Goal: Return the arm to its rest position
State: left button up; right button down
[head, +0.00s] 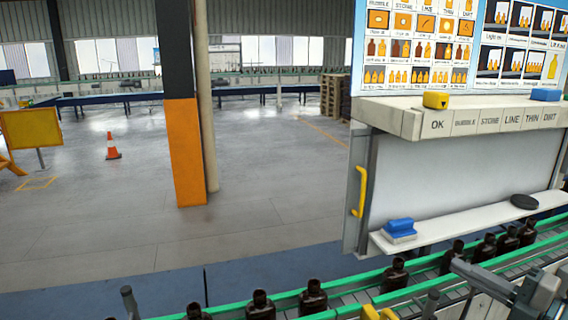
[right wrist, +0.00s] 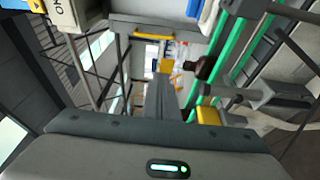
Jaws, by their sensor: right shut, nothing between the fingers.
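The rest of my right arm is hidden in the head view. My left gripper is not in view.
Dark bottles (head: 312,297) stand in a row on the green-railed conveyor (head: 350,284). Grey brackets (head: 485,280) jut from its near side. Beyond stands a sorting board (head: 450,175) with a shelf holding a blue-topped block (head: 399,227) and a black disc (head: 524,201).

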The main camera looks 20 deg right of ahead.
jog(key=s+d+f+m+g+h, duration=0.1)
jog(key=s+d+f+m+h, duration=0.15)
jog(key=f+m+h, duration=0.35)
jog(key=s+d+f+m+h, duration=0.25)
jog(key=f+m, duration=0.25)
jog(key=f, duration=0.4)
jog(key=s+a+f+m+g+h, duration=0.1)
jog(key=s+a+f+m+g, duration=0.2)
jog(key=f, duration=0.3)
jog(key=s+a+f+m+g+h, duration=0.2)
jog(key=s+f+m, duration=0.1)
jog(key=f, duration=0.4)
jog(key=s+a+f+m+g+y, duration=0.1)
jog(key=s+a+f+g+y, duration=0.2)
jog(key=a, duration=0.6)
jog(key=s+a+f+m+g+y, duration=0.1)
jog(key=s+a+f+g, duration=0.2)
jog(key=a, duration=0.6)
jog(key=s+a+f+m+g+y, duration=0.1)
jog(key=s+a+f+g+y, duration=0.15)
jog(key=a+f, duration=0.45)
notch_tip(320, 180, down, 28)
jog(key=s+a+h+b, duration=0.1)
jog(key=s+a+b, duration=0.1)
jog(key=s+d+f+g+b, duration=0.1)
jog(key=s+d+f, duration=0.2)
jog(key=s+f, duration=1.4)
jog(key=shift+s+d+f+n, duration=0.15)
jog(key=shift+s+f+n, duration=0.2)
jog(key=shift+f, duration=0.35)
